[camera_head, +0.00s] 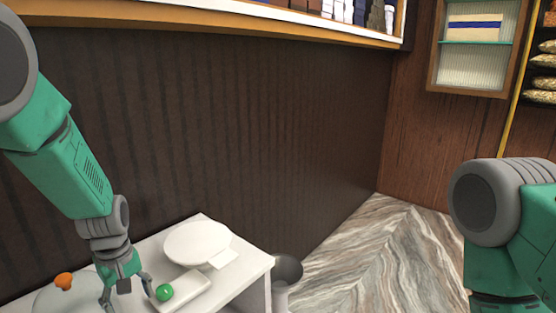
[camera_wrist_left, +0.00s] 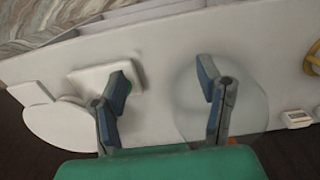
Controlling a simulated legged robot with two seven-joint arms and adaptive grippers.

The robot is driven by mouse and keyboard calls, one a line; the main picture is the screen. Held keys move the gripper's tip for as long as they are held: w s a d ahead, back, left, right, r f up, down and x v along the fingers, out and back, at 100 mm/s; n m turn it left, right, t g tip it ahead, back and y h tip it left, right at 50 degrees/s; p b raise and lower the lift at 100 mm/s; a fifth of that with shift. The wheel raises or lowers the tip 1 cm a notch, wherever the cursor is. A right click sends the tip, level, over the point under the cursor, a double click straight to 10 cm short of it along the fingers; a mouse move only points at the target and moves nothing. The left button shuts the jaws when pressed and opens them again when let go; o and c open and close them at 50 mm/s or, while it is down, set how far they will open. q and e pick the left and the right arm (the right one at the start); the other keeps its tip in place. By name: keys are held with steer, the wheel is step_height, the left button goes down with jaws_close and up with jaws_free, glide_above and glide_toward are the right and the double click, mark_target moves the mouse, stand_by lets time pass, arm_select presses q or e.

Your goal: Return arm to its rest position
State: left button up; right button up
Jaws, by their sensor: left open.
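My left gripper (camera_head: 127,297) comes down over the white counter (camera_head: 252,266) at the lower left of the head view. Its fingers are spread; in the left wrist view the gripper (camera_wrist_left: 164,72) has nothing between its fingertips. A green ball (camera_head: 165,292) is on a small white tray (camera_head: 196,290), just right of the gripper. In the wrist view the tray (camera_wrist_left: 88,77) lies behind one finger, which hides most of the ball. My right arm shows at the right edge of the head view, but its gripper is out of frame.
A round white plate-like piece (camera_head: 197,240) stands behind the tray. An orange item (camera_head: 64,281) sits by a clear round dish (camera_wrist_left: 252,103), left of the gripper in the head view. A grey bin (camera_head: 287,270) stands beside the counter. Marbled floor (camera_head: 365,255) is open to the right.

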arm_select(q)
steer(key=s+f+m+y+b, duration=0.1)
steer(key=s+f+m+b, duration=0.25)
steer(key=s+f, duration=0.7)
steer(key=s+f+m+b, duration=0.2)
steer(key=s+f+b, duration=0.4)
steer(key=f, duration=0.7)
steer(key=s+d+f+m+b, duration=0.1)
steer(key=s+f+m+b, duration=0.1)
steer(key=s+f, duration=0.2)
steer(key=s+d+f+m+h+b, duration=0.1)
steer(key=s+d+f+m+b, duration=0.1)
steer(key=s, duration=0.9)
step_height(320, 180, down, 2)
steer(key=shift+d+f+m+t+b, duration=0.2)
steer(key=shift+m+t+b, duration=0.1)
steer(key=shift+m+b, duration=0.25)
arm_select(e)
step_height(320, 180, down, 14)
steer(key=shift+s+f, duration=0.2)
steer(key=shift+s, duration=0.15)
